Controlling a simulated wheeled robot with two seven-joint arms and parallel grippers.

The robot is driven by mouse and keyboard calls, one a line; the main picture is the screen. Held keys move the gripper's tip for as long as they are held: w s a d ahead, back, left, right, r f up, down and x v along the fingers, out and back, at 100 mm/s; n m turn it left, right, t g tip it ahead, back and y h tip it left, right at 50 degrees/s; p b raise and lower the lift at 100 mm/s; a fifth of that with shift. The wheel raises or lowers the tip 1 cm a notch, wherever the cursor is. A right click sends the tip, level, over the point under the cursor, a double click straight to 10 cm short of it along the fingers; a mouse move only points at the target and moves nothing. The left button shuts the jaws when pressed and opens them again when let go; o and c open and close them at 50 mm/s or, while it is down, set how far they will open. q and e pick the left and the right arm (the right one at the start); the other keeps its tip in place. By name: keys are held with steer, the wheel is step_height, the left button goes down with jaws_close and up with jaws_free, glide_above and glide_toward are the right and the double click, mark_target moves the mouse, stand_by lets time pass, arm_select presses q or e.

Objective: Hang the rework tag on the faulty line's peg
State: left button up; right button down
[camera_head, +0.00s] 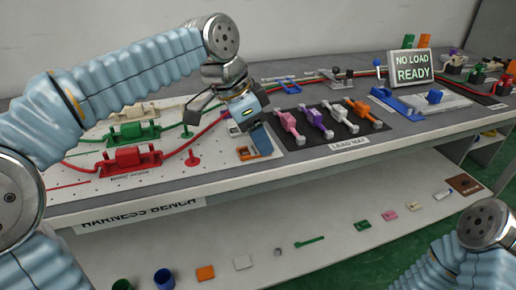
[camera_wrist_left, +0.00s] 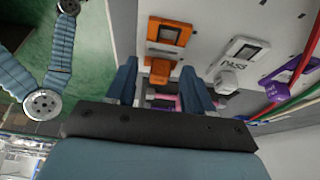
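A red peg (camera_head: 193,157) and a green peg (camera_head: 187,131) stand on the pegboard. I cannot tell which line is faulty. My right gripper is out of view.
Red (camera_head: 128,158) and green (camera_head: 133,131) fixtures with cables stand at left. A dark lead mat (camera_head: 318,139) with several coloured connectors lies right of the gripper. A sign (camera_head: 411,67) reads NO LOAD READY. A lower shelf (camera_head: 330,215) holds small parts.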

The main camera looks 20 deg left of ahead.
arm_select(q)
jaws_close()
